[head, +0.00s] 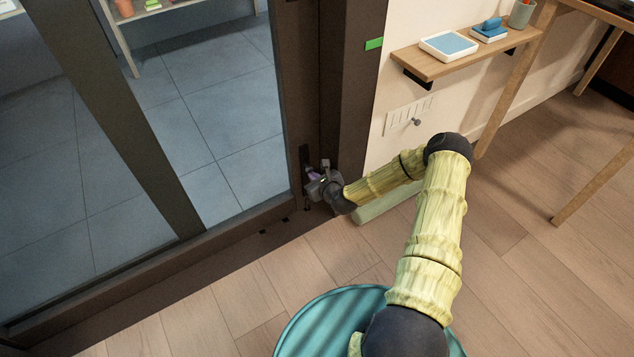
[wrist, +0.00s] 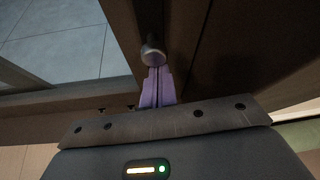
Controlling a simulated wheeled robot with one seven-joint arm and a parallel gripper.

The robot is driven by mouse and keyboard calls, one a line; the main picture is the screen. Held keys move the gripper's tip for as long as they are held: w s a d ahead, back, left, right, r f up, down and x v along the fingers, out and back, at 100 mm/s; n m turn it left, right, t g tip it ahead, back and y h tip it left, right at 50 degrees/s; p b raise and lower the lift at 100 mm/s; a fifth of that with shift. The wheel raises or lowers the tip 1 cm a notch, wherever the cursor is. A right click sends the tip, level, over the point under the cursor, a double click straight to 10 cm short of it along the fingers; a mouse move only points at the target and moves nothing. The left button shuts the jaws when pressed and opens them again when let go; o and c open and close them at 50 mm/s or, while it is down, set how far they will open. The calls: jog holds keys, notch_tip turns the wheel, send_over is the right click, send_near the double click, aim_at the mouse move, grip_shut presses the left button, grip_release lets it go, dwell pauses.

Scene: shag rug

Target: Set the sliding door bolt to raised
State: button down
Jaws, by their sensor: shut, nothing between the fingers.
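The door bolt shows in the wrist view as a rounded metal knob (wrist: 152,50) on the dark door frame. In the head view a dark upright bolt plate (head: 304,156) sits low on the door's edge, and its lower part is hidden by my gripper. My gripper (head: 311,174) is at the bolt, low by the frame. In the wrist view its purple fingers (wrist: 154,76) are shut together with nothing between them. Their tips lie just below the knob in the picture; I cannot tell whether they touch it. The sliding door (head: 297,95) is a dark frame with glass.
A dark door post (head: 348,90) with a green tab (head: 374,44) stands right of the bolt. A wall shelf (head: 460,62) holds a tray and small items. Wooden table legs (head: 515,80) stand at the right. The wooden floor (head: 520,270) is clear.

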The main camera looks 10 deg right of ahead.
jog(key=shift+r, duration=0.1)
notch_tip(320, 180, up, 4)
jog(key=p, duration=0.3)
jog(key=shift+r+p, duration=0.15)
jog(key=shift+p, duration=0.2)
jog(key=shift+w, duration=0.1)
jog(key=p, duration=0.2)
send_near(311, 167)
jog(key=s+f, duration=0.1)
jog(key=s+d+f, duration=0.1)
jog(key=shift+s+d+f, duration=0.2)
jog(key=shift+s+d, duration=0.05)
jog(key=shift+s, duration=0.1)
dwell(0.5)
